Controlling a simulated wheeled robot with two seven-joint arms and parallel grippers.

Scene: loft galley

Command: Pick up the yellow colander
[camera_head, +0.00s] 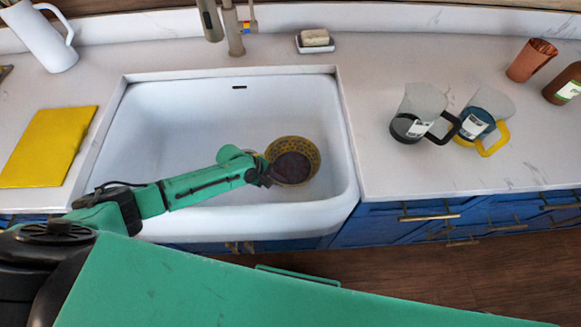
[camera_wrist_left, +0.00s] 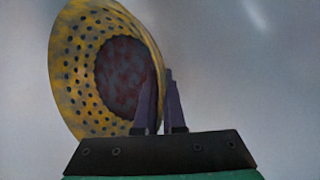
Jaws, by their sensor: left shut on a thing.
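The yellow colander (camera_head: 304,148) is a round bowl with dark holes and a dark reddish bottom, at the right side of the white sink (camera_head: 160,110). My left gripper (camera_head: 266,172) reaches down into the sink and is at the colander's left rim. In the left wrist view the colander (camera_wrist_left: 75,85) looks tilted, and the left gripper's fingers (camera_wrist_left: 160,105) are shut on its rim. I cannot tell whether the colander touches the sink floor. My right gripper is not in view.
A yellow board (camera_head: 48,147) lies left of the sink, with a white pitcher (camera_head: 38,38) behind. A faucet (camera_head: 233,30) and a soap dish (camera_head: 315,46) stand behind the sink.

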